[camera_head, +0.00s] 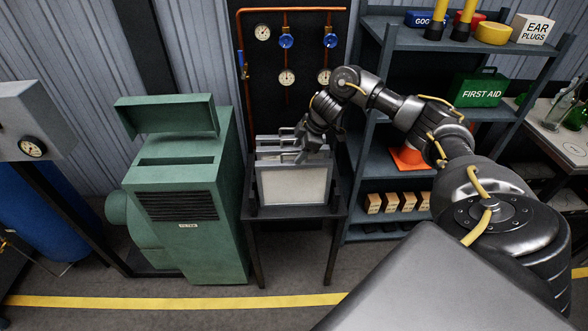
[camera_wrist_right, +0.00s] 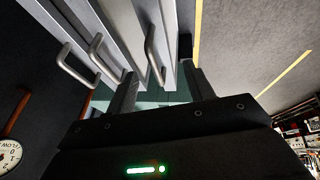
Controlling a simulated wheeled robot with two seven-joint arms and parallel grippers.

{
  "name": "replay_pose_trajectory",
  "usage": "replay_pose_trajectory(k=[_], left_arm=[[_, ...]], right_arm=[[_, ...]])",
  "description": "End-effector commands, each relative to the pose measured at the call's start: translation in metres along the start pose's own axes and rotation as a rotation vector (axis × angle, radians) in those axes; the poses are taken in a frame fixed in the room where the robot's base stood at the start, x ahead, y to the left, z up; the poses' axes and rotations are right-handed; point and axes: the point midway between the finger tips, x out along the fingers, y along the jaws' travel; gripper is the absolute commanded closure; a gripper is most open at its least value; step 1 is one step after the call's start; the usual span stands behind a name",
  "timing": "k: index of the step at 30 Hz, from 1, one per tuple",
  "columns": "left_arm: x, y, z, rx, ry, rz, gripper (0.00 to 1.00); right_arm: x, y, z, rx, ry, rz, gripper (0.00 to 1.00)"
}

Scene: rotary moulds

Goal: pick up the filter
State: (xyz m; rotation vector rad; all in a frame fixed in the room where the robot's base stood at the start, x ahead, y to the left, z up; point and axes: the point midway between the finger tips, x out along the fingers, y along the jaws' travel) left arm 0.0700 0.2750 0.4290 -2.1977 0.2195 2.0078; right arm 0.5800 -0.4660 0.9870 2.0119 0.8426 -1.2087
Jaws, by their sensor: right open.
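Several framed filters stand upright side by side in a dark stand; the front filter (camera_head: 292,187) shows its pale panel and grey frame. Each filter top carries a bent metal handle. My right gripper (camera_head: 291,143) is above the filter tops, pointing down-left, open and empty. In the right wrist view the open fingers of the right gripper (camera_wrist_right: 160,74) are on either side of one filter handle (camera_wrist_right: 154,55); I cannot tell whether they touch it. Two other handles show to the left there. A green housing (camera_head: 188,232) labelled FILTER stands left with its lid raised and a top slot open. My left gripper is out of view.
The stand (camera_head: 298,211) is a dark table close to the green housing. A blue-grey shelf (camera_head: 395,187) with boxes and an orange cone is to the right. Pipes and gauges (camera_head: 287,77) are on the wall behind. The floor in front is clear.

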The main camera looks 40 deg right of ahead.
Motion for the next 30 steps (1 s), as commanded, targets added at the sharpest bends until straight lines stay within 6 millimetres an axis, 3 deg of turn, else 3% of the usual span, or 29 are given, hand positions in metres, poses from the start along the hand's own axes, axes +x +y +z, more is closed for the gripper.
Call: replay_pose_trajectory(k=[7,17,25,30], left_arm=[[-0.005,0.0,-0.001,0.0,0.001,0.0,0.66],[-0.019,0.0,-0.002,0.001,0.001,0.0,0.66],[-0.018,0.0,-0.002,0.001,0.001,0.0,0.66],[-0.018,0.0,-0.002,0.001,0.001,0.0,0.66]], right_arm=[[0.009,-0.001,0.0,-0.001,-0.001,-0.003,0.47],[0.052,-0.002,0.001,0.0,-0.001,0.0,0.47],[0.055,-0.002,0.002,-0.002,0.0,0.001,0.47],[0.055,-0.002,0.002,-0.001,0.0,0.001,0.7]])
